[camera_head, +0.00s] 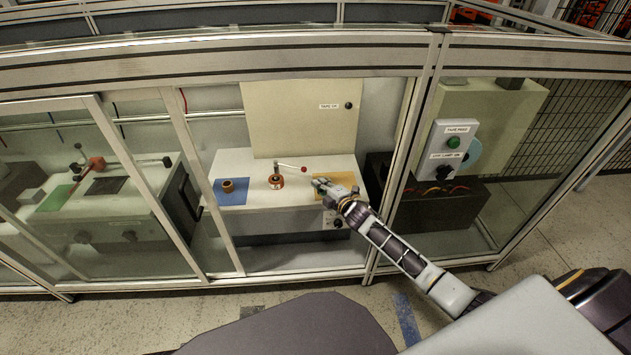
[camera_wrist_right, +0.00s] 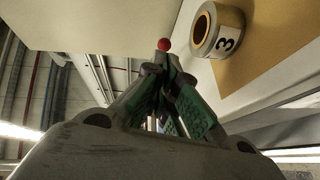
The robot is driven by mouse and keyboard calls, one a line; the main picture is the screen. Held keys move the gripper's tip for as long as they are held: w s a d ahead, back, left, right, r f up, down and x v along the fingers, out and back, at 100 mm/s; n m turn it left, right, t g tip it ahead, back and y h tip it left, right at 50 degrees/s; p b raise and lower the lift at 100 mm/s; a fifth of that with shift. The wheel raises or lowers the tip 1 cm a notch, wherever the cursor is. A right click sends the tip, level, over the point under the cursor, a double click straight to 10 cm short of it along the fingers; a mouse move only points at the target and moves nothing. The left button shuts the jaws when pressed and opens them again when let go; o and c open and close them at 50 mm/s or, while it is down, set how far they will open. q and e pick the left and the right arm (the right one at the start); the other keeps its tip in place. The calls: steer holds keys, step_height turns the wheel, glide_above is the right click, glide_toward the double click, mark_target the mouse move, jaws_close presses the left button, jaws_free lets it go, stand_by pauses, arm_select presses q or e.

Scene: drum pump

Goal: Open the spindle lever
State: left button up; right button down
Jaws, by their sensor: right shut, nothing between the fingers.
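The spindle (camera_head: 275,181) stands in the middle of the white bench inside the enclosure. Its lever (camera_head: 290,167) sticks out to the right and ends in a red ball (camera_head: 304,169). My right gripper (camera_head: 319,184) is shut and empty, over the orange mat, to the right of the red ball and a little nearer. In the right wrist view the red ball (camera_wrist_right: 164,44) shows just past the shut fingertips (camera_wrist_right: 163,62). I cannot tell whether they touch. The fingers hide the lever's shaft there. My left gripper is not in view.
A roll marked 3 (camera_wrist_right: 217,30) stands on the orange mat (camera_wrist_right: 262,55), beside the fingers. A brown ring (camera_head: 228,185) sits on a blue mat (camera_head: 232,198). A beige panel (camera_head: 300,115) rises behind the spindle. Frame posts (camera_head: 403,150) stand close to the right arm.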

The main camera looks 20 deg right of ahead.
steer(key=shift+s+d+r+p, duration=0.1)
steer(key=shift+s+d+p, duration=0.2)
steer(key=shift+s, duration=0.35)
steer(key=shift+s+d+r+p, duration=0.1)
steer(key=shift+s+d, duration=0.25)
steer(key=shift+s, duration=0.3)
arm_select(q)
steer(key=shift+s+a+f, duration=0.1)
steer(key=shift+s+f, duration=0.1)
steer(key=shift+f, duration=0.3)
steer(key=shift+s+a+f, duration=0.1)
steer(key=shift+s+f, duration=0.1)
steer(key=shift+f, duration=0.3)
arm_select(e)
steer(key=shift+s+d, duration=0.25)
steer(key=shift+s, duration=0.25)
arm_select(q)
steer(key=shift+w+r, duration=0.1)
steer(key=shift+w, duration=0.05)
